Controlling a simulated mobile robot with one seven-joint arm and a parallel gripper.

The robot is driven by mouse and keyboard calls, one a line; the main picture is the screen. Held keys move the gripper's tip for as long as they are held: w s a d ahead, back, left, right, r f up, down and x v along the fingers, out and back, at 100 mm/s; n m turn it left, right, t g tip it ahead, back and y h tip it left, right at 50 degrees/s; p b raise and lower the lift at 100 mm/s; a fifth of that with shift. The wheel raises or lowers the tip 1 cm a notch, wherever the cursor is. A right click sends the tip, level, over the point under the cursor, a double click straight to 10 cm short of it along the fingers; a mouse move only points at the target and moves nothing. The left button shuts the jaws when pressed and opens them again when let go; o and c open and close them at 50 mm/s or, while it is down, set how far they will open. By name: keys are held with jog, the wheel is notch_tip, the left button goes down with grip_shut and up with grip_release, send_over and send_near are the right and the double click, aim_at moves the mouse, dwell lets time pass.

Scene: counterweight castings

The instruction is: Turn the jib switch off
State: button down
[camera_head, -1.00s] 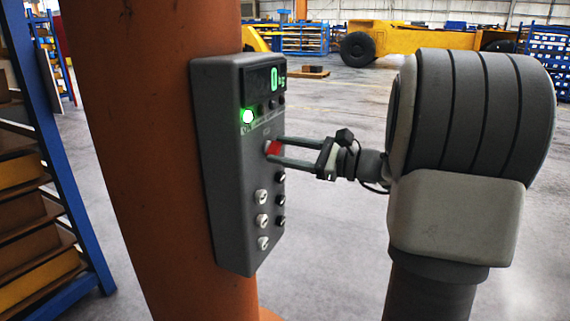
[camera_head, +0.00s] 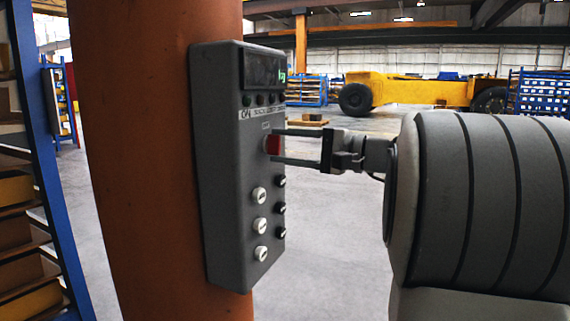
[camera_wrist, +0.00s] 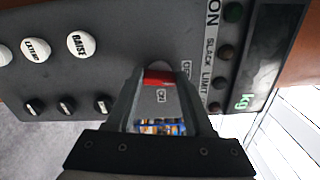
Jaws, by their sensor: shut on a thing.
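The grey control box (camera_head: 222,170) is fixed to an orange column. Its red switch (camera_head: 273,144) sits at mid-height on the panel, below the row of lamps. My gripper (camera_head: 278,146) reaches in from the right, its two fingers shut on the red switch. In the wrist view the red switch (camera_wrist: 158,78) lies between the fingertips, with an "ON" label below it and another label partly hidden beside the right finger. The lamp (camera_head: 247,100) under the display (camera_head: 265,71) is dark green and unlit. The display shows green "kg" marks; any digit is not readable.
White push buttons (camera_head: 260,195) and black knobs (camera_head: 281,208) are below the switch on the panel. The orange column (camera_head: 135,150) stands behind the box. A blue rack (camera_head: 45,160) is at the left.

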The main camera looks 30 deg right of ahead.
jog(key=shift+f+n+b, duration=0.15)
jog(key=shift+n+b, duration=0.65)
jog(key=shift+b, duration=0.05)
jog(key=shift+c, duration=1.4)
grip_release()
jog(key=shift+d, duration=0.1)
jog(key=p+v, duration=0.2)
jog(key=v, duration=1.5)
jog(key=shift+p, duration=0.4)
jog(key=shift+s, duration=0.1)
